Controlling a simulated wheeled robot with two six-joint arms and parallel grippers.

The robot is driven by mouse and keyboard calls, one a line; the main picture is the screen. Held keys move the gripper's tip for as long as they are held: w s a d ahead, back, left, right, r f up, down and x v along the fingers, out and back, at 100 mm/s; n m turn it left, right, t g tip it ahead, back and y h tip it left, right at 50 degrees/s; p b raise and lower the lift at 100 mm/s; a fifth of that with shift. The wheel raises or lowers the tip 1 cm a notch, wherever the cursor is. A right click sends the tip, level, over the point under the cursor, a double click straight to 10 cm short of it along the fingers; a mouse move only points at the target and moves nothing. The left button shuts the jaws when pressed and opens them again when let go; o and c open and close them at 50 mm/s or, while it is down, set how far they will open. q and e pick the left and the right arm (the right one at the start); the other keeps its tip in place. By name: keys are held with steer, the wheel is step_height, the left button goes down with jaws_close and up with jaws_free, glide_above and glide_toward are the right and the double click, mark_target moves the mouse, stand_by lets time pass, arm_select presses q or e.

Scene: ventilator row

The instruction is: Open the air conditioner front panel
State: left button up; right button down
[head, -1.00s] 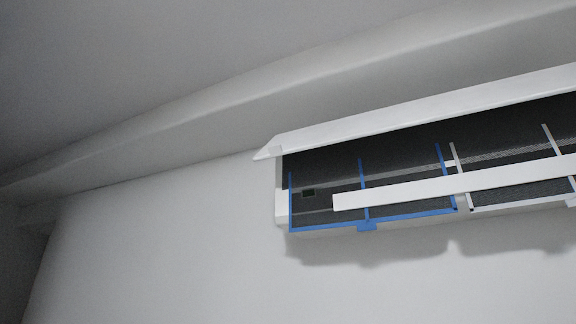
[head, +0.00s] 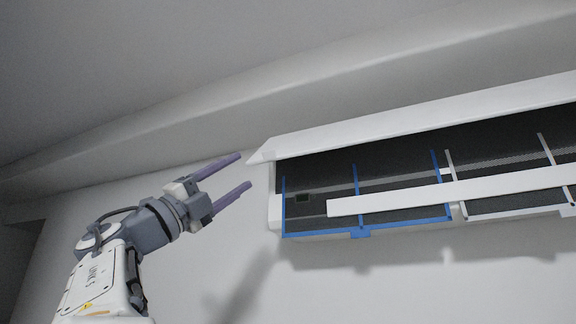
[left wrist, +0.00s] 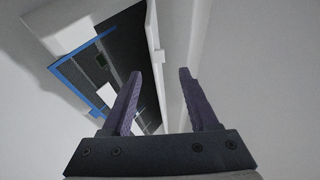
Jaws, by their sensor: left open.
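The air conditioner's white front panel (head: 400,118) is raised in the head view and juts out above the dark filter area. Below it, a blue-framed filter (head: 318,234) and a white-framed filter (head: 512,212) show, with a white bar (head: 430,192) across them. My left gripper (head: 246,171) is open and empty, just left of the panel's left end; I cannot tell whether it touches. In the left wrist view, the open fingers (left wrist: 160,78) point along the white panel (left wrist: 156,55), with the blue frame (left wrist: 72,75) to the left. My right gripper is not in view.
The unit hangs on a plain pale wall (head: 180,230) below a sloping ledge (head: 300,85) and the ceiling. The wall left of and below the unit is clear apart from my left arm.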

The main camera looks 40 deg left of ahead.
mark_target(268, 153)
arm_select(q)
steer(key=p+x, duration=0.5)
steer(key=x, duration=0.3)
steer(key=shift+w+d+r+p, duration=0.1)
steer(key=shift+r+p, duration=0.3)
steer(key=shift+r, duration=0.05)
steer(key=shift+w+d+r+p, duration=0.15)
steer(key=shift+w+r+p, duration=0.15)
steer(key=shift+w, duration=0.25)
steer(key=shift+c, duration=0.3)
jaws_close()
steer(key=shift+d+r, duration=0.1)
steer(key=shift+r, duration=0.05)
